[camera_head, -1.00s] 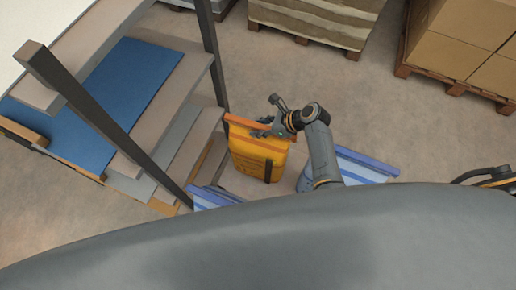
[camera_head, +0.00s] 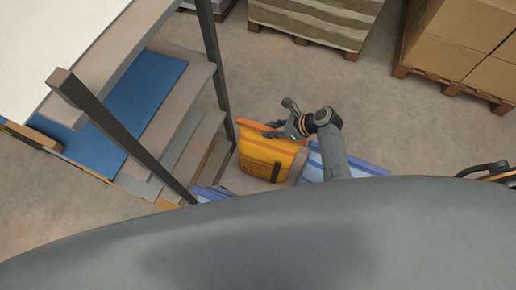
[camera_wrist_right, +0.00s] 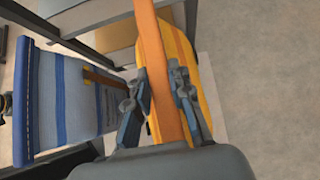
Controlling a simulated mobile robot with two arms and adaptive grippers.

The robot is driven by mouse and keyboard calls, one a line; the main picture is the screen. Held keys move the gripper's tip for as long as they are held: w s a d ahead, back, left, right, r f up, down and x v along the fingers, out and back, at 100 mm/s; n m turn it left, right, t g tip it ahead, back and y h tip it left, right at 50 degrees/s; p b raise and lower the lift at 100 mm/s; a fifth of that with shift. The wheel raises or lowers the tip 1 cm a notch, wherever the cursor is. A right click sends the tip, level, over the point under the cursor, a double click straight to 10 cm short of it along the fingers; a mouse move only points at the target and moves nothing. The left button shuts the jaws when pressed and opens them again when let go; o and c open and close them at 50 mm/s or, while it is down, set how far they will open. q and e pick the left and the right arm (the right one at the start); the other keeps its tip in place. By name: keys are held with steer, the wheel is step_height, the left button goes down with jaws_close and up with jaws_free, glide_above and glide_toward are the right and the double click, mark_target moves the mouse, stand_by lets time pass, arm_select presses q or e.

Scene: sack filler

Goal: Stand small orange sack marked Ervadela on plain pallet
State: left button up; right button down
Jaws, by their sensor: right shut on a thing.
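The small orange sack (camera_head: 268,155) stands upright on the floor side of the shelving in the head view, with a dark strap on its front. Its lettering is not legible. My right gripper (camera_head: 283,130) is at its top edge. In the right wrist view, the fingers of my right gripper (camera_wrist_right: 160,103) are shut on the orange top band of the sack (camera_wrist_right: 183,50). I cannot tell whether the sack's base touches anything. A pale surface (camera_wrist_right: 212,100) shows beside it; I cannot tell whether this is the plain pallet. My left gripper is not in view.
One blue sack (camera_head: 330,165) stands right of the orange one, another (camera_head: 208,193) lower left. A striped blue sack (camera_wrist_right: 65,100) fills the wrist view's left. Shelving with a dark post (camera_head: 212,60) stands left. Boxes on a pallet (camera_head: 440,78) stand far right. Floor between is clear.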

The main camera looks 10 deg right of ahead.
steer(key=c, duration=1.1)
jaws_free()
steer(key=shift+w, duration=0.1)
steer(key=v, duration=1.2)
